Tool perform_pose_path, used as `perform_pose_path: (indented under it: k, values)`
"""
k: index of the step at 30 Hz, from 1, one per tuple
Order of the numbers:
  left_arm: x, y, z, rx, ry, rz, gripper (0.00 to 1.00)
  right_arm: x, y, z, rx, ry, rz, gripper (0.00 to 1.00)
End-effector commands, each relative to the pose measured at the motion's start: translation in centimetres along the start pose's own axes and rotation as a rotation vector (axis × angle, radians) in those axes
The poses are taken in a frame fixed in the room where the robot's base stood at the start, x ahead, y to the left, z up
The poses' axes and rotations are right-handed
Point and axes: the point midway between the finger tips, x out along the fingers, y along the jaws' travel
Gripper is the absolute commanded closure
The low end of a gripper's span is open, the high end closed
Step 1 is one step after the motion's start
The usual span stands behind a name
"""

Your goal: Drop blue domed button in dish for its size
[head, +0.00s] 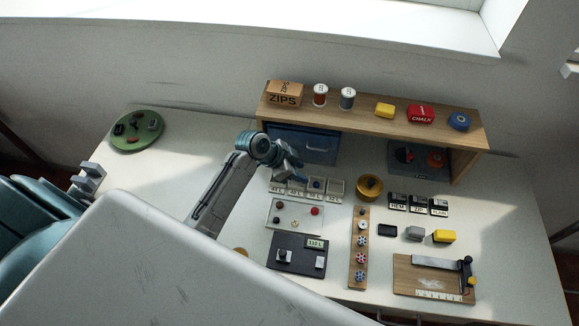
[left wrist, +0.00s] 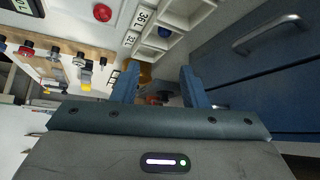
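A row of small pale dishes (head: 336,187) with size labels stands in front of the shelf. The blue button (head: 316,183) appears to lie in the third dish from the left; its dome is too small to make out. The left wrist view shows the blue button (left wrist: 164,32) in a compartment beside the labels, clear of my fingers. My left gripper (head: 298,179) is over the dishes. In the left wrist view its two blue fingers (left wrist: 160,88) stand apart with nothing held between them. My right gripper is not in view.
A button tray (head: 275,223) with a red button, a dark scale (head: 300,262) and a wooden strip of buttons (head: 361,222) lie nearer. A brass pot (head: 369,187) stands right of the dishes. The wooden shelf (head: 365,125) and a blue drawer (head: 310,146) are behind.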

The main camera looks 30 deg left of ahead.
Motion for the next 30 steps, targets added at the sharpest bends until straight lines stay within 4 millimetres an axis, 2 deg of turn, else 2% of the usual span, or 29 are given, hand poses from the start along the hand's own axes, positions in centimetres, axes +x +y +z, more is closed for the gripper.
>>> perform_pose_path:
  k: [3, 9, 30]
  values:
    - [-2.2, 0.0, 0.3, 0.005, -0.003, -0.002, 0.60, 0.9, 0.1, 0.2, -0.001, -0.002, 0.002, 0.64]
    - [-4.5, -0.1, 0.1, 0.002, -0.002, -0.001, 0.60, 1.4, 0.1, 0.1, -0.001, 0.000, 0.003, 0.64]
    - [-4.9, 0.0, 0.0, 0.000, -0.001, 0.000, 0.60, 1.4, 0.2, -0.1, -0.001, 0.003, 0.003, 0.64]
